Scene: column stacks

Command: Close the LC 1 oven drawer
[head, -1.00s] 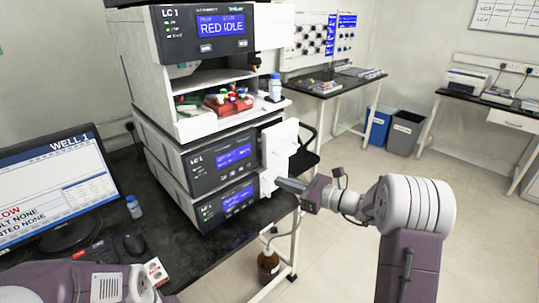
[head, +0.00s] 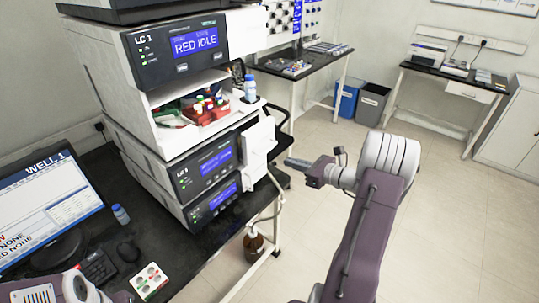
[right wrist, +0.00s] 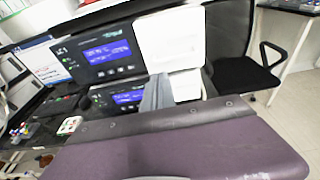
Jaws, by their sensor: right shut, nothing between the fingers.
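The LC 1 stack (head: 172,53) stands on the dark bench at left, its top display reading RED IDLE. An open bay below holds a red rack (head: 207,112) with coloured vials. A white panel (head: 258,146) projects at the right of the lower modules and also shows in the right wrist view (right wrist: 170,40). I cannot tell for sure which part is the oven drawer. My right gripper (head: 290,162) is shut and empty, just right of the white panel, with a small apparent gap. Part of my left arm shows at the bottom left; its fingers are out of view.
A monitor (head: 45,207), mouse (head: 129,250) and small bottle (head: 121,214) are on the bench. A brown bottle (head: 254,246) stands on the floor below. A black chair (right wrist: 246,75) is behind the panel. Open floor lies to the right.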

